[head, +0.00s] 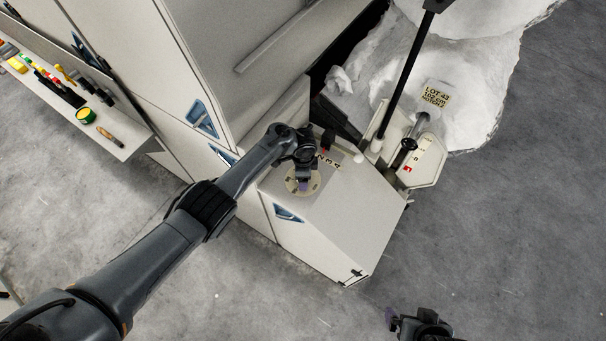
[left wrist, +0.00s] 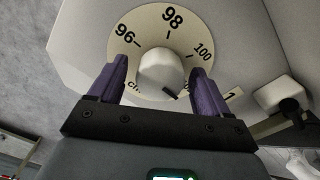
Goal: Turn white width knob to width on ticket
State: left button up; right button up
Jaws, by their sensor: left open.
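The white width knob (left wrist: 160,72) sits in the middle of a cream dial (left wrist: 143,27) marked 96, 98 and 100; its black mark (left wrist: 169,94) points to the lower right, off those three numbers. My left gripper (left wrist: 160,85) is open, its purple fingers on either side of the knob, with gaps visible. In the head view my left gripper (head: 303,185) is over the dial (head: 316,182) and hides the knob. The ticket (head: 434,95) reads LOT 43, 102 CM and a blurred notch line. My right gripper (head: 392,318) is partly in view at the bottom; its opening is unclear.
A black bar and a red-marked scale (head: 407,168) stand to the right, by the white fibre (head: 480,60). A shelf with tools (head: 130,145) is at the left.

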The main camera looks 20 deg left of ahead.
pick_arm(q)
notch_tip(320, 180, up, 9)
jog(key=p, duration=0.3)
jog(key=shift+r+p, duration=0.4)
jog(key=shift+r, duration=0.3)
jog(key=shift+s+f, duration=0.15)
jog(key=shift+f, duration=0.05)
jog(key=s+a+r+n+t+p, duration=0.1)
jog(key=s+r+n+t+p, duration=0.2)
jog(key=s, duration=0.8)
jog(key=s+a+r+n+p, duration=0.1)
jog(key=s+r+n+p, duration=0.3)
jog(key=s, duration=0.6)
jog(key=s+a+r+n, duration=0.2)
jog(key=s+r+n, duration=0.2)
jog(key=s+r, duration=0.4)
jog(key=s, duration=0.3)
jog(key=shift+a+r+n+t, duration=0.15)
jog(key=shift+r+n+t, duration=0.15)
jog(key=shift+r, duration=0.05)
